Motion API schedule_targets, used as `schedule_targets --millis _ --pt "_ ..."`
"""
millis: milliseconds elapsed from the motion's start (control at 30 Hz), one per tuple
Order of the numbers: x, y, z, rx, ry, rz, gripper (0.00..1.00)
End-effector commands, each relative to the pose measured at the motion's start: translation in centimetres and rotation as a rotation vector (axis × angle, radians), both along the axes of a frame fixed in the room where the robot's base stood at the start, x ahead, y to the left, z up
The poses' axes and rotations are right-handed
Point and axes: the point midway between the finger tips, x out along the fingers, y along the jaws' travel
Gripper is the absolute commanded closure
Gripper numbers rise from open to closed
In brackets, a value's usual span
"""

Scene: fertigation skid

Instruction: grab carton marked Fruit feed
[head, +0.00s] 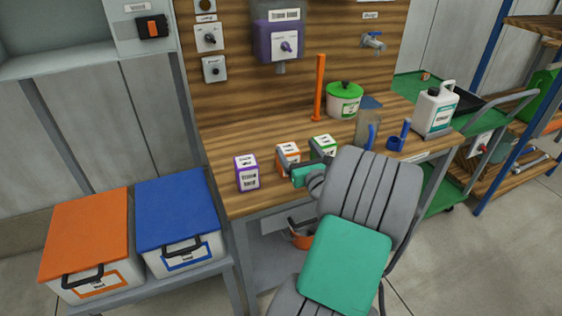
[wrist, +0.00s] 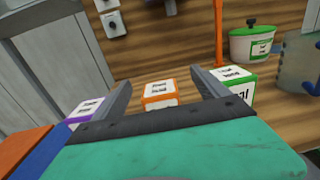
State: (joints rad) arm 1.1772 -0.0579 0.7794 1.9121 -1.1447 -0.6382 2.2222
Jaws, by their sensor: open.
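Three small white cartons stand in a row on the wooden bench: a purple-edged one (head: 247,174), an orange-edged one (head: 290,149) and a green-edged one (head: 323,143). Their print is too small to read surely, so I cannot tell which is marked Fruit feed. My gripper (head: 302,157) is open and empty at the orange-edged carton. In the wrist view the orange-edged carton (wrist: 160,92) shows between my two fingers, with the purple-edged carton (wrist: 86,108) left and the green-edged one (wrist: 236,80) right. My gripper body hides the orange-edged carton's lower part.
A green-lidded pot (head: 344,101), an orange upright rod (head: 319,88), a grey jug (head: 368,128), a blue holder (head: 399,137) and a white jerrycan (head: 436,110) stand further right on the bench (head: 222,150). Orange-lidded (head: 88,228) and blue-lidded (head: 176,208) bins stand lower left.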

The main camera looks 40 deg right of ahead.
Motion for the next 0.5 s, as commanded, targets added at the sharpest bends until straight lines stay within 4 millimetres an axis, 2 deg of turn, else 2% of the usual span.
schedule_targets --millis 33,300,500 --pt "0.0 0.0 -1.2 0.000 0.000 -0.001 0.15" --pt "-0.1 -0.1 -4.8 0.000 0.000 -0.002 0.15" --pt "0.0 0.0 -6.2 -0.001 0.000 0.000 0.15"
